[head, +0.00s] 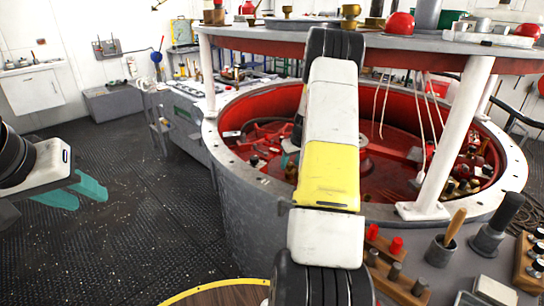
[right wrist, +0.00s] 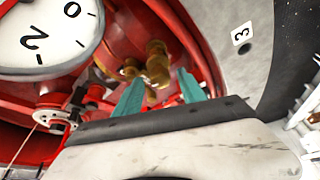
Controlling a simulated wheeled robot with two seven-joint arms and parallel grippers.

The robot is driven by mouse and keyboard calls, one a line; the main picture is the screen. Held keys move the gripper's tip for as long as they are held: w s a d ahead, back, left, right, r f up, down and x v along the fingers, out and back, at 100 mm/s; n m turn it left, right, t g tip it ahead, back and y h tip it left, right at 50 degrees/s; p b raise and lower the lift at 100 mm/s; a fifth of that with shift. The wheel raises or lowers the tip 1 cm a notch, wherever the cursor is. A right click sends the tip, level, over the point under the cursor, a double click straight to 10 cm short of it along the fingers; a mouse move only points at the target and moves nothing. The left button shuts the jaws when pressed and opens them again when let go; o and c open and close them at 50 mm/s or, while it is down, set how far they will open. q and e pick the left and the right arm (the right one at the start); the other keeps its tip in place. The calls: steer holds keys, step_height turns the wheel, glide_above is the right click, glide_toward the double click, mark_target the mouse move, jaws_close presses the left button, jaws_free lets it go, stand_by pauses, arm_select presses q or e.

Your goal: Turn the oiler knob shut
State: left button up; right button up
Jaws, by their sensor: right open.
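A brass fitting (right wrist: 157,62), which looks like the oiler with its knob, stands inside the red drum in the right wrist view. Its outline is slightly blurred. My right gripper (right wrist: 160,92) is open, with its two teal fingers apart and pointing toward the fitting. The fitting shows beyond and between the fingertips; I cannot tell whether they touch it. In the head view my right arm reaches over the drum and hides its own gripper and the fitting. My left gripper (head: 80,192) is open and empty over the dark floor at the left.
A round dial (right wrist: 45,38) with black numerals is close by in the right wrist view. The grey drum rim (head: 225,155) and a white post (head: 458,135) surround the reach. A rack with red-topped pegs (head: 396,272) stands at the front right. The deck floor at left is clear.

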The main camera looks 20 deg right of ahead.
jaws_close()
steer(key=shift+a+m, duration=0.1)
steer(key=shift+m, duration=0.2)
steer(key=m+h, duration=0.1)
steer(key=m, duration=0.1)
steer(key=shift+a+m, duration=0.15)
steer(key=shift+m, duration=0.15)
steer(key=m+h, duration=0.1)
steer(key=m, duration=0.1)
steer(key=m+g, duration=0.1)
steer(key=m, duration=0.1)
steer(key=shift+w+a+m+h, duration=0.1)
steer(key=shift+m+h, duration=0.2)
steer(key=shift+h, duration=0.1)
steer(key=m+g, duration=0.1)
steer(key=m, duration=0.2)
steer(key=m+h, duration=0.1)
steer(key=m, duration=0.2)
steer(key=shift+w+g, duration=0.1)
steer(key=shift+g, duration=0.3)
